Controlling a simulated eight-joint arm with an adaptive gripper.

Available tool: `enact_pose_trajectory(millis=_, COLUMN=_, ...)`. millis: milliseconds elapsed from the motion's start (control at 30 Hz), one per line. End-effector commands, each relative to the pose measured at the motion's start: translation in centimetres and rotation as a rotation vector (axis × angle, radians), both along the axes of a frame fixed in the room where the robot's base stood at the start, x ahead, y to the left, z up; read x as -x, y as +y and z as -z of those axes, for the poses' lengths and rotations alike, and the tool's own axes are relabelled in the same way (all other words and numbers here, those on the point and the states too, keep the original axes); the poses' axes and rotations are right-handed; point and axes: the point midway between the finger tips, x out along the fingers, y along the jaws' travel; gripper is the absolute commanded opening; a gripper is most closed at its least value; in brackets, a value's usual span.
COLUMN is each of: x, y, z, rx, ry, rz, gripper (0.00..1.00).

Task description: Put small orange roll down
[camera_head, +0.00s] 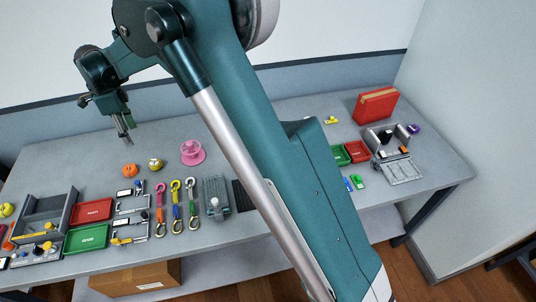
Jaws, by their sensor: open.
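A small orange roll (129,170) lies on the grey table (290,118), left of the middle. A yellowish round item (156,165) lies just to its right. My gripper (127,141) hangs pointing down above and slightly behind the orange roll in the picture. It is open, and nothing shows between its fingers. A gap shows between the fingertips and the roll. The fingers are small in this view, and their exact height above the table cannot be told.
A pink spool (193,152) stands right of the roll. Red (91,212) and green (86,238) trays, a grey bin (68,206) and several hooked straps (176,205) lie nearer the front. A red case (375,105) stands at the right. My arm hides the table's middle.

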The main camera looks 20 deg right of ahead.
Motion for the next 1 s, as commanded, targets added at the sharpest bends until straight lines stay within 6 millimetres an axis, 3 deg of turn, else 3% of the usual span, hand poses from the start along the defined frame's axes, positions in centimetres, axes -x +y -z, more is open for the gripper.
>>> enact_pose_trajectory(millis=33, x=0.1, y=-1.5, z=-1.1, rx=-0.003, ry=-0.009, rz=-0.018, gripper=0.48)
enact_pose_trajectory(millis=400, x=1.5, y=-10.1, z=-7.2, rx=-0.019, ry=-0.080, rz=-0.192, gripper=0.48)
enact_pose_trajectory(millis=1000, x=6.8, y=-23.7, z=-14.4, rx=0.001, ry=-0.206, rz=-0.468, gripper=0.48)
